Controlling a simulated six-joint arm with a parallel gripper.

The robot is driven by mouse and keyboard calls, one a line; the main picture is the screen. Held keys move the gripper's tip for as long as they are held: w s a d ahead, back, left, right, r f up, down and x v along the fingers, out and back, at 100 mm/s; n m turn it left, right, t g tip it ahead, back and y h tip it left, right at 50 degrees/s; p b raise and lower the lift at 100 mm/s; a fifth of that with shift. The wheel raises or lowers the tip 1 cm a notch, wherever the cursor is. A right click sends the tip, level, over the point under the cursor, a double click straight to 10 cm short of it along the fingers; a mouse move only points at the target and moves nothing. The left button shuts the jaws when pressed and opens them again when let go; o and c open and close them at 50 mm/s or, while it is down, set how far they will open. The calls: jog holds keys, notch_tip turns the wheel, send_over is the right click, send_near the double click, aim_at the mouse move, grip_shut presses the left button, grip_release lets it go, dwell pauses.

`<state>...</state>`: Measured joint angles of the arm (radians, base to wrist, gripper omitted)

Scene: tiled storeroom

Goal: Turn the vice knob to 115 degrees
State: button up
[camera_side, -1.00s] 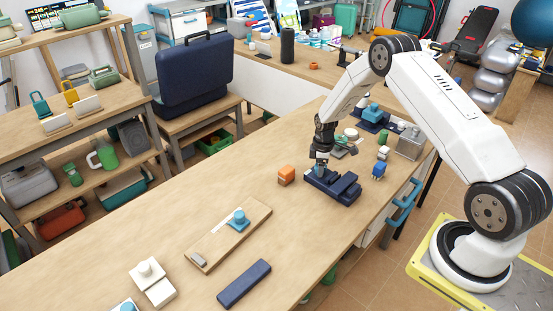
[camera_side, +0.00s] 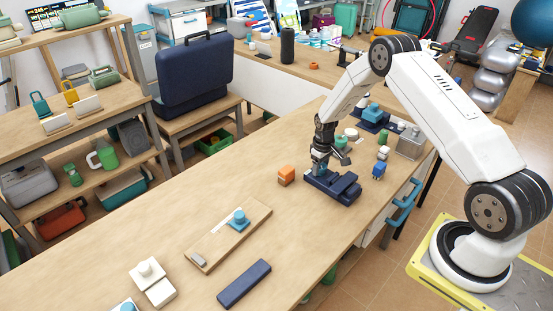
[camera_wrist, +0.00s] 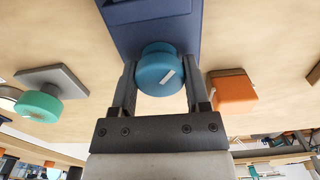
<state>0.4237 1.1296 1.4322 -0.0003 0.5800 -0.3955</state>
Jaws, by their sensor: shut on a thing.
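The dark blue vice (camera_side: 345,189) lies on the wooden bench below my gripper in the side view. In the wrist view its body (camera_wrist: 150,14) runs up past the top edge. In the side view my gripper (camera_side: 319,169) points down at the vice's left end, and the knob is mostly hidden there.
An orange block (camera_side: 286,176) stands close left of the vice; the wrist view shows it right of the fingers (camera_wrist: 232,92). A green knob on a grey plate (camera_wrist: 66,79) is at the wrist view's left. A small blue block (camera_side: 378,170) stands right.

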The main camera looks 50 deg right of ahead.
aim_at(321, 165)
jog(key=m, duration=1.1)
jog(key=shift+m, duration=1.9)
jog(key=o, duration=1.3)
jog(key=shift+r, duration=0.15)
jog(key=shift+r, duration=3.8)
